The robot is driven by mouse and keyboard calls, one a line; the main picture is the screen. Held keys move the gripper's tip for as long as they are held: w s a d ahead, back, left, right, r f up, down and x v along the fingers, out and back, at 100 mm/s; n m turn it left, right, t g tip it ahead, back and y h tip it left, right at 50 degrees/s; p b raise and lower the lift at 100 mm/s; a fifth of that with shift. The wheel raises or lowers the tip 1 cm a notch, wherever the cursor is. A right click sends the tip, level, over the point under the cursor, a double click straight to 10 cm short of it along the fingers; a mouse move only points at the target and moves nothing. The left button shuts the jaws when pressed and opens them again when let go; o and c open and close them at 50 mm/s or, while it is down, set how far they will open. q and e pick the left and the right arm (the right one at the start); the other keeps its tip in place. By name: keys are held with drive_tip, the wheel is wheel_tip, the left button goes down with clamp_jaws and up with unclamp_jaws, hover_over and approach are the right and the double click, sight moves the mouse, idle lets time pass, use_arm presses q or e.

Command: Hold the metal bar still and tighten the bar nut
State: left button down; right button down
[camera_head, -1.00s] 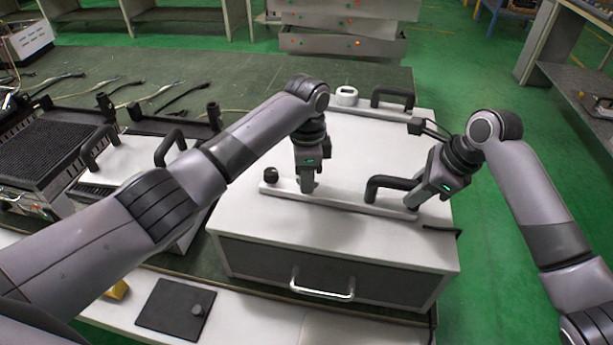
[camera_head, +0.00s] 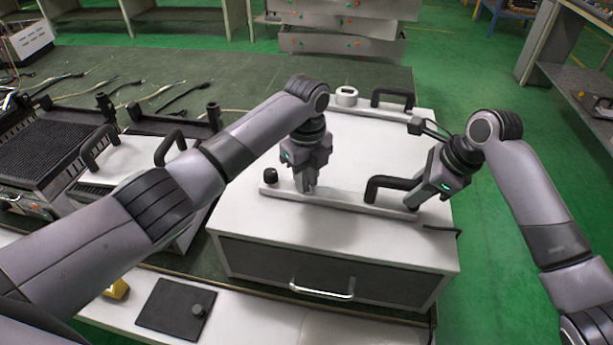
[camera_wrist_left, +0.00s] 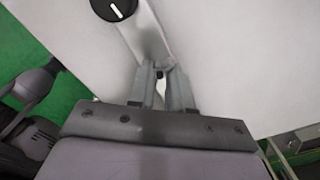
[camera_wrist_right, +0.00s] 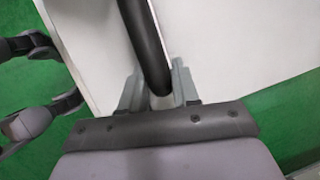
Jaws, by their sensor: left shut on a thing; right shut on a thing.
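The metal bar (camera_head: 345,203) is a long pale strip lying across the top of the white box, with a black knob (camera_head: 270,175) at its left end and a black handle (camera_head: 385,184) on its right part. My left gripper (camera_head: 307,188) points down at the bar, right of the knob. In the left wrist view its fingers are closed around a small dark piece, seemingly the bar nut (camera_wrist_left: 160,74), mostly hidden by them. My right gripper (camera_head: 411,206) is tilted at the bar's right end. In the right wrist view its fingers are shut on the black handle (camera_wrist_right: 143,40).
The white box (camera_head: 335,255) has a front drawer handle (camera_head: 322,291). A second black handle (camera_head: 392,97) and a small white gauge (camera_head: 346,96) stand at its back. Other devices and loose cables lie on the left bench. The box top's middle is clear.

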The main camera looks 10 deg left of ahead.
use_arm(q)
drive_tip(key=m, duration=0.5)
drive_tip(key=shift+d+r+m, duration=0.15)
drive_tip(key=shift+d+m, duration=0.1)
drive_tip(key=shift+m, duration=0.15)
use_arm(e)
drive_tip(key=shift+a, duration=0.2)
use_arm(q)
drive_tip(key=c, duration=1)
unclamp_jaws()
drive_tip(key=shift+c, duration=0.2)
drive_tip(key=shift+a, duration=0.1)
use_arm(e)
drive_tip(key=shift+d, duration=0.1)
use_arm(q)
drive_tip(key=shift+a, duration=0.1)
wheel_tip(320, 180, up, 12)
